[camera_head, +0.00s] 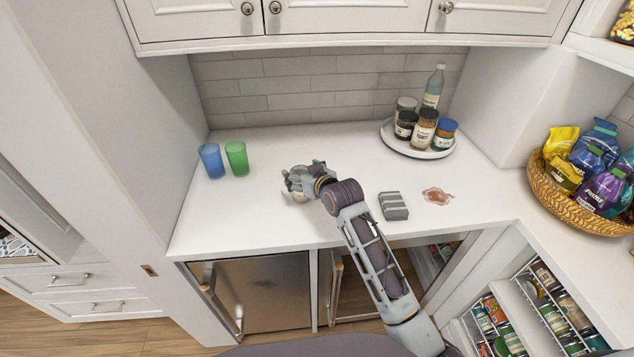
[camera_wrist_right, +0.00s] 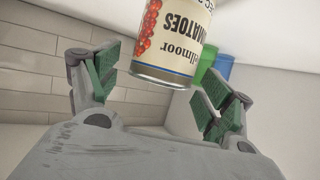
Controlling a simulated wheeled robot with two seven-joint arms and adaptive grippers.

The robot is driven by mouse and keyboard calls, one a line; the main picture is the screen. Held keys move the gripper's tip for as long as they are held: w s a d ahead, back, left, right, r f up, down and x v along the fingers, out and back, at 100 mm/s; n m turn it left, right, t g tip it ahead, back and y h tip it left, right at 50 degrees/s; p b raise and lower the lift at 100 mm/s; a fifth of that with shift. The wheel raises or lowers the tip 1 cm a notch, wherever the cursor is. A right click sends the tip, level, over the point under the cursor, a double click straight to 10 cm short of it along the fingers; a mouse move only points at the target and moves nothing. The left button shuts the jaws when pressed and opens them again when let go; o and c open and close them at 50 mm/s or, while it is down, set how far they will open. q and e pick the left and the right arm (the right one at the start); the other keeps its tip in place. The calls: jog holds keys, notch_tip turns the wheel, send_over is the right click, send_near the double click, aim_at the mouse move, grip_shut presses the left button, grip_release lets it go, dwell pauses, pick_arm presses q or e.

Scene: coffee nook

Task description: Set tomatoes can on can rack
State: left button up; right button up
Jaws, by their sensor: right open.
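The tomatoes can (camera_wrist_right: 172,40), cream with a red tomato picture, shows upside down in the right wrist view. It is in front of my right gripper (camera_wrist_right: 160,88), whose green-padded fingers are open, with the can between and beyond their tips. In the head view my right gripper (camera_head: 306,181) is over the middle of the white counter and hides most of the can. Wire can racks (camera_head: 551,312) holding several cans and jars show at the lower right, below counter level. My left gripper is not in view.
Blue (camera_head: 211,161) and green (camera_head: 237,158) cups stand left of the gripper. A round tray (camera_head: 408,149) with jars and a bottle stands at the back right. A grey block (camera_head: 393,206), a reddish spill (camera_head: 437,196) and a snack basket (camera_head: 570,208) are to the right.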

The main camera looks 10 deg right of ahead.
jog(key=v, duration=1)
jog(key=shift+s+b, duration=0.3)
jog(key=shift+d+r, duration=0.1)
jog(key=shift+d, duration=0.05)
jog(key=shift+o, duration=0.4)
